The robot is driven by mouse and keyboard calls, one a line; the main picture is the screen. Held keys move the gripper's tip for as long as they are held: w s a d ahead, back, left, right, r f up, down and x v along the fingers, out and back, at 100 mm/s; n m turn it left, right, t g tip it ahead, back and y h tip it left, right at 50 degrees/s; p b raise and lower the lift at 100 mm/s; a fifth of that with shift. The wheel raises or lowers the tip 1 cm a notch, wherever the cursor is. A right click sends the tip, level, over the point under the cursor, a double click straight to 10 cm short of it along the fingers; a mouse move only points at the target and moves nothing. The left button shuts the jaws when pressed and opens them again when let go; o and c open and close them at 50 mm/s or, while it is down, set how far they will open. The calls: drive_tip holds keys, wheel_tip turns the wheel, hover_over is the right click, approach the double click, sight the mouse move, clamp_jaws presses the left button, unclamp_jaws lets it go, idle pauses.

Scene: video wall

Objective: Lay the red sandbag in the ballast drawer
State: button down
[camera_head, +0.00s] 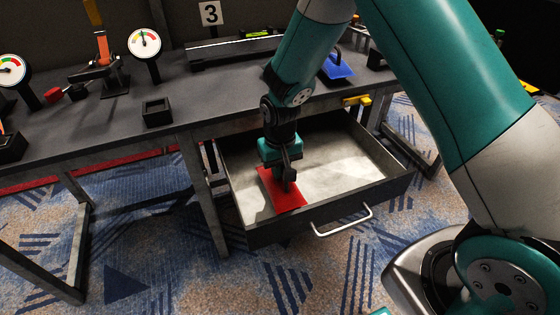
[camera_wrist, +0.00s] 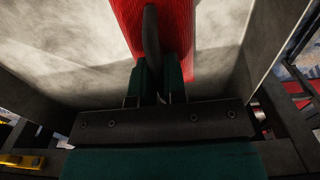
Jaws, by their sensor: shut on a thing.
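The red sandbag (camera_head: 279,191) is at the left side of the open ballast drawer (camera_head: 378,197), inside its outline and near its left wall. My gripper (camera_head: 288,184) points down over the sandbag and is shut on its grey strap or handle. In the wrist view the sandbag (camera_wrist: 178,22) shows at top middle, with the handle (camera_wrist: 151,40) between the fingertips (camera_wrist: 158,82). The drawer's pale floor (camera_wrist: 75,45) lies around it. I cannot tell whether the sandbag touches the floor. The gripper hides part of it.
The drawer's silver handle (camera_head: 342,221) faces the front. Above the drawer is a dark worktop (camera_head: 105,125) with a small black box (camera_head: 157,112), gauges (camera_head: 145,42) and a blue item (camera_head: 337,68). The right part of the drawer is empty.

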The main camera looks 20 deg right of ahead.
drive_tip(key=shift+f, duration=0.1)
drive_tip(key=c, duration=1.2)
unclamp_jaws()
drive_tip(key=shift+o, duration=0.2)
wheel_tip(320, 180, up, 12)
drive_tip(key=p, duration=0.2)
drive_tip(key=s+a+r+n+y, duration=0.2)
drive_tip(key=s+r, duration=0.6)
drive_tip(key=s, duration=0.4)
drive_tip(key=s+a+r+n+y, duration=0.2)
drive_tip(key=s+r+n, duration=0.3)
drive_tip(key=s+r, duration=0.3)
drive_tip(key=s, duration=0.4)
drive_tip(key=shift+a, duration=0.3)
